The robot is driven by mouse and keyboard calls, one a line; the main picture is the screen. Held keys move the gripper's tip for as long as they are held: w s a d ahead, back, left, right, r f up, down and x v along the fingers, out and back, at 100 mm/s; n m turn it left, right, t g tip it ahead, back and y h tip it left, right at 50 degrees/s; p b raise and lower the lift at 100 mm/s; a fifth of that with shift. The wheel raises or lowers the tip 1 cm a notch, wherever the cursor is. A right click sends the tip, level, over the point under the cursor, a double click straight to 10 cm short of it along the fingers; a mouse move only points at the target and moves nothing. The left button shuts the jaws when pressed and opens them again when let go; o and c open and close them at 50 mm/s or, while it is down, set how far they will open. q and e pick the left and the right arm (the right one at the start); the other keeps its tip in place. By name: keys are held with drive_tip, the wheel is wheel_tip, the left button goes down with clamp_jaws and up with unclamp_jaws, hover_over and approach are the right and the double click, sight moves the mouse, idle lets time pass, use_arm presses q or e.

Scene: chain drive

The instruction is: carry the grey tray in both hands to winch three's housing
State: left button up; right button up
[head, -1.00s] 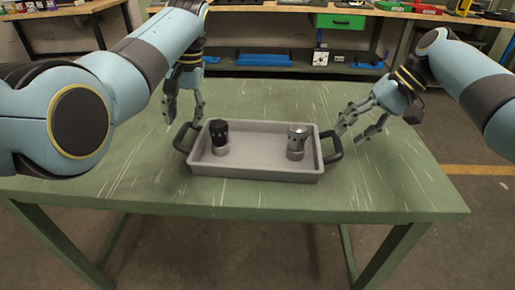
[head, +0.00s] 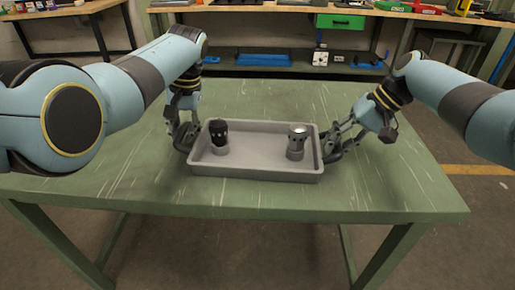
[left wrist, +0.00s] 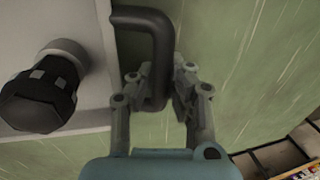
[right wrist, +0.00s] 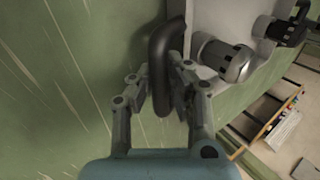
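The grey tray (head: 256,172) sits flat on the green table, with a black-topped fitting (head: 219,137) at its left and a silver-topped fitting (head: 296,142) at its right. My left gripper (head: 184,138) is at the tray's left handle; in the left wrist view its fingers lie close on both sides of the black handle (left wrist: 158,55). My right gripper (head: 333,145) is at the right handle; in the right wrist view its fingers close in on both sides of that handle (right wrist: 163,60). Both look shut on the handles. Winch three's housing cannot be made out.
The green table (head: 250,198) is clear around the tray. Behind it stands a workbench with a green drawer (head: 340,21) and blue bins (head: 263,60) on its lower shelf. Bare floor shows right of the table, with a yellow line (head: 478,170).

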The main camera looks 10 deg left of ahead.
use_arm(q)
clamp_jaws()
use_arm(e)
clamp_jaws()
use_arm(q)
drive_tip(key=shift+w+a+r, duration=0.1)
drive_tip(key=shift+r, duration=0.05)
use_arm(e)
drive_tip(key=shift+w+r, duration=0.1)
drive_tip(key=shift+r, duration=0.1)
